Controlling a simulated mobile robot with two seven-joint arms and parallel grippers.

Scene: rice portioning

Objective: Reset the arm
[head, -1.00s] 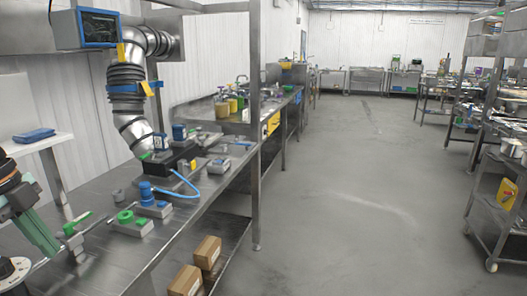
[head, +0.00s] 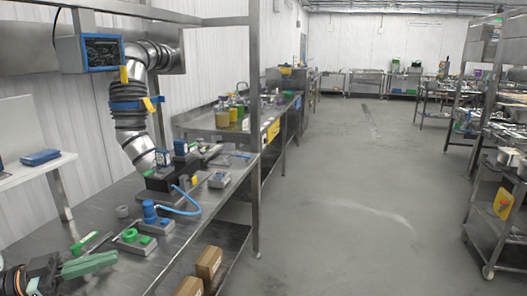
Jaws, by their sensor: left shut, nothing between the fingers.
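My left gripper (head: 110,260) is at the lower left of the head view, with its green fingers pointing right. The fingers are together and hold nothing. The gripper overlaps the near end of the steel workbench (head: 190,238) in the picture, close to a small device with a green round top (head: 130,235). I cannot tell its exact height above the bench. The black wrist part of the arm is at the bottom left corner, and the rest of the arm is out of frame. My right gripper is not in view.
Near the gripper are a green-handled tool (head: 85,241), a small grey cup (head: 122,211) and a device with a blue knob (head: 149,211). Cardboard boxes (head: 208,262) sit on the lower shelf. The floor (head: 340,200) to the right is clear.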

